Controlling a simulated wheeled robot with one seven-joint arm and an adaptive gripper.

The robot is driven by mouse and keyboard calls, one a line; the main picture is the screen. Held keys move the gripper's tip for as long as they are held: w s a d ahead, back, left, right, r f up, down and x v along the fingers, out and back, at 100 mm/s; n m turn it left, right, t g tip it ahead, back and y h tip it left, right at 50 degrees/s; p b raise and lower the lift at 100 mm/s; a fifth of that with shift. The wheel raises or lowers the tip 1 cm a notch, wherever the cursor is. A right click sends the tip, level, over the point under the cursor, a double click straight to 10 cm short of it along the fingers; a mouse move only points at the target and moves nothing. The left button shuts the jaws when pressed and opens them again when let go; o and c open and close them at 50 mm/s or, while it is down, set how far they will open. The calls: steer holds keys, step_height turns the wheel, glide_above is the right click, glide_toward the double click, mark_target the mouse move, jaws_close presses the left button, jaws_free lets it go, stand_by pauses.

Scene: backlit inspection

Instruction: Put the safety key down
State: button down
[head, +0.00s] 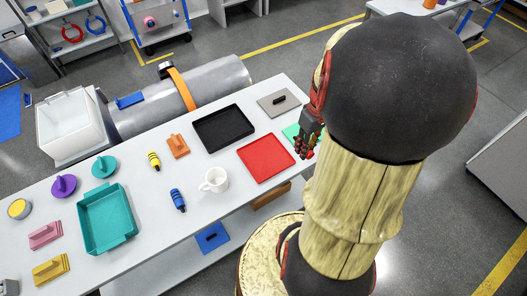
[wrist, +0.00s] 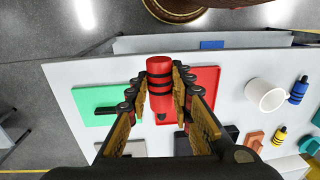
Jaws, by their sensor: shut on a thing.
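The safety key (wrist: 159,72) appears to be the red cylinder with dark bands in the wrist view. My gripper (wrist: 162,98) is shut on it, with a finger on each side. In the head view my gripper (head: 307,142) is over the right end of the table, and the key is mostly hidden there. In the wrist view the key overlaps the left part of the red tray (wrist: 207,76), with the green plate (wrist: 92,103) to its left. I cannot tell how high the key is held or whether it touches anything.
The white table (head: 135,165) also bears a black tray (head: 224,128), a grey plate with a dark handle (head: 279,101), a white mug (head: 214,180), blue (head: 178,200) and yellow (head: 154,160) banded cylinders, and a teal tray (head: 106,222). Bare tabletop shows around the red tray.

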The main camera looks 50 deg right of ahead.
steer(key=w+a+f+b, duration=0.2)
steer(key=w+a+f, duration=0.15)
steer(key=w, duration=0.35)
glide_above(268, 161)
steer(key=f, duration=0.3)
steer(key=f+b, duration=0.1)
steer(key=f, duration=0.1)
steer(key=shift+s+d, duration=0.25)
steer(key=shift+s, duration=0.1)
steer(key=shift+w+a+f, duration=0.1)
steer(key=shift+w+f, duration=0.15)
steer(key=shift+f, duration=0.2)
steer(key=shift+w+f+b, duration=0.1)
steer(key=shift+f+b, duration=0.55)
steer(key=shift+f, duration=0.95)
steer(key=shift+f, duration=0.25)
steer(key=c, duration=1.6)
jaws_free()
steer(key=shift+o, duration=0.3)
steer(key=shift+r, duration=0.1)
